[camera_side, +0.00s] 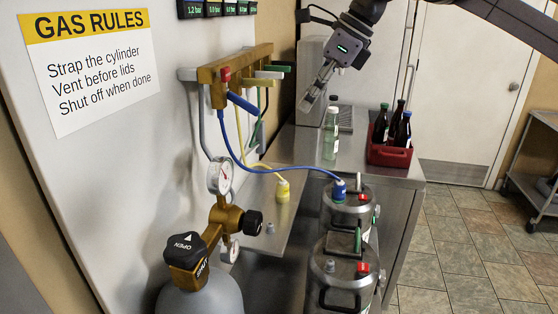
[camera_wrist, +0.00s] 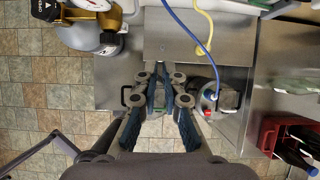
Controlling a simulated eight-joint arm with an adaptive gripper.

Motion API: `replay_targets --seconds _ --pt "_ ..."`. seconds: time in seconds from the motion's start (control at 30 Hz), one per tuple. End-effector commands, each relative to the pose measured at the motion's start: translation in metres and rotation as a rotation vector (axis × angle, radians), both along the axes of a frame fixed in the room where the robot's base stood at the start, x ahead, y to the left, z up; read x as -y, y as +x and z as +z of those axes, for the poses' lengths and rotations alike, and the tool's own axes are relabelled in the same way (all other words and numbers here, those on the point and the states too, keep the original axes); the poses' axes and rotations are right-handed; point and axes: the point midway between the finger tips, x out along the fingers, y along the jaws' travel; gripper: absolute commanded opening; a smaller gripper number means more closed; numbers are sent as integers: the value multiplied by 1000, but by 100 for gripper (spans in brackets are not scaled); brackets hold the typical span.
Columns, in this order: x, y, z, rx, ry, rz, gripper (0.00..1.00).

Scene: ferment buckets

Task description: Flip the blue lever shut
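The blue lever (camera_side: 243,104) sits on the brass manifold (camera_side: 234,66) on the wall panel in the side view. It slants down and to the right from near the red knob (camera_side: 225,74). A blue hose (camera_side: 270,170) runs from that part of the manifold to the farther steel bucket (camera_side: 348,205); the hose also shows in the wrist view (camera_wrist: 189,32). My gripper (camera_side: 306,106) is in the air right of the lever, clear of it, with its fingers pointing down and left. In the wrist view its fingers (camera_wrist: 161,72) have a gap between them and hold nothing. The lever is not seen in the wrist view.
Green (camera_side: 279,69) and other levers sit beside the blue one. A gas cylinder with black knob (camera_side: 187,250), a nearer bucket (camera_side: 342,275), a clear bottle (camera_side: 331,135) and a red crate (camera_side: 389,156) of dark bottles stand around. Air between gripper and manifold looks clear.

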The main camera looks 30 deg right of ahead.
Motion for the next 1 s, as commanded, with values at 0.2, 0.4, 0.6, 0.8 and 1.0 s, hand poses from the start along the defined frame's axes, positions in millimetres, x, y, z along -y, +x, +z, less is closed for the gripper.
replay_targets --seconds 0.2,0.4,0.6,0.8,1.0 --pt "-11 -1 -22 72 -227 331 0" --pt "-21 0 -47 144 -548 830 0" --pt "-31 2 -64 169 -846 1341 0" --pt "-44 7 -72 130 -1118 1858 0" --pt "-62 11 -72 5 -1355 2373 0"
